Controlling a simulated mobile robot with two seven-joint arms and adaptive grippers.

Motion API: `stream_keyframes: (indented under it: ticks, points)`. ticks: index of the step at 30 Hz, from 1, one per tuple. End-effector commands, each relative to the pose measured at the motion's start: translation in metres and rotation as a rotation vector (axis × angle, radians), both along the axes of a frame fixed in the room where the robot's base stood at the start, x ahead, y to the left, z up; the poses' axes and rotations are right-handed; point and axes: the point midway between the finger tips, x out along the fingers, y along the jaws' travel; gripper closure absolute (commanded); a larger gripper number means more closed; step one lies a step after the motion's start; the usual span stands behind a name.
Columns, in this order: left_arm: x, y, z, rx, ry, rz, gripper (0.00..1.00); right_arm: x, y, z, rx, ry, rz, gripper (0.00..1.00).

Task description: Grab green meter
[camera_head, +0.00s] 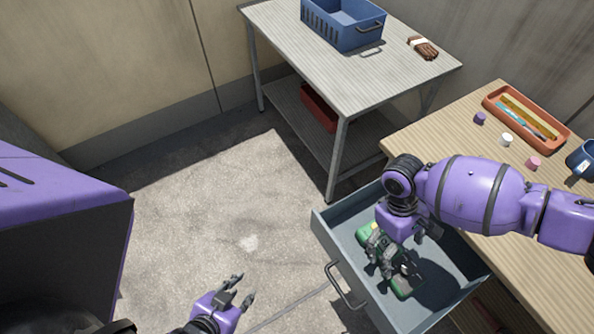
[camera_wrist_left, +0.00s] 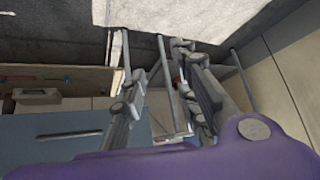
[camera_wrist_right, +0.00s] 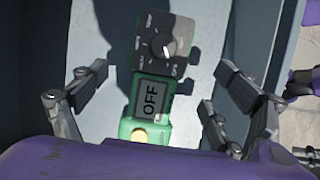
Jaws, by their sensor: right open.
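The green meter (camera_wrist_right: 165,95) lies in the open grey drawer (camera_head: 330,232), with a dark dial, a display reading OFF and a yellow button in the right wrist view. In the head view the meter (camera_head: 402,287) is partly hidden under my right gripper (camera_head: 385,262). My right gripper (camera_wrist_right: 165,92) is open above the meter, one finger on each side, with visible gaps and no grip on it. My left gripper (camera_head: 240,290) is open and empty over the floor, left of the drawer; its spread fingers also show in the left wrist view (camera_wrist_left: 165,90).
A wooden workbench (camera_head: 450,130) stands above the drawer, with an orange tray (camera_head: 560,142) and small coloured caps. A metal table (camera_head: 290,35) behind holds a blue basket (camera_head: 345,38) and a brown glove (camera_head: 425,50). The drawer handle (camera_head: 340,288) juts out. Floor at left is clear.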

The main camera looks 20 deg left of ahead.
Motion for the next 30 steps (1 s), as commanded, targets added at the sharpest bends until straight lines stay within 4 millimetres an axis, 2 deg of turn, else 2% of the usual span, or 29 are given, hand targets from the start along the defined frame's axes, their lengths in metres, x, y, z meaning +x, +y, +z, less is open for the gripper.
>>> stream_keyframes:
  ticks: [6, 9, 17, 21, 30]
  points:
    - [0.001, 0.000, -0.001, 0.001, -0.001, -0.001, 0.72, -0.006, -0.011, -0.030, -0.001, 0.001, 0.001, 0.11]
    - [-0.001, 0.000, -0.002, 0.001, 0.003, 0.000, 0.72, -0.007, -0.014, -0.039, 0.000, 0.000, 0.000, 0.11]
    - [-0.021, 0.004, -0.005, 0.005, 0.034, 0.008, 0.72, -0.008, -0.015, -0.042, 0.002, -0.001, 0.000, 0.11]
    - [-0.032, 0.006, -0.007, 0.007, 0.051, 0.014, 0.72, -0.008, -0.015, -0.042, 0.002, -0.001, 0.000, 0.27]
    - [-0.032, 0.006, -0.007, 0.007, 0.051, 0.014, 0.72, -0.008, -0.015, -0.042, 0.001, -0.001, 0.000, 0.66]
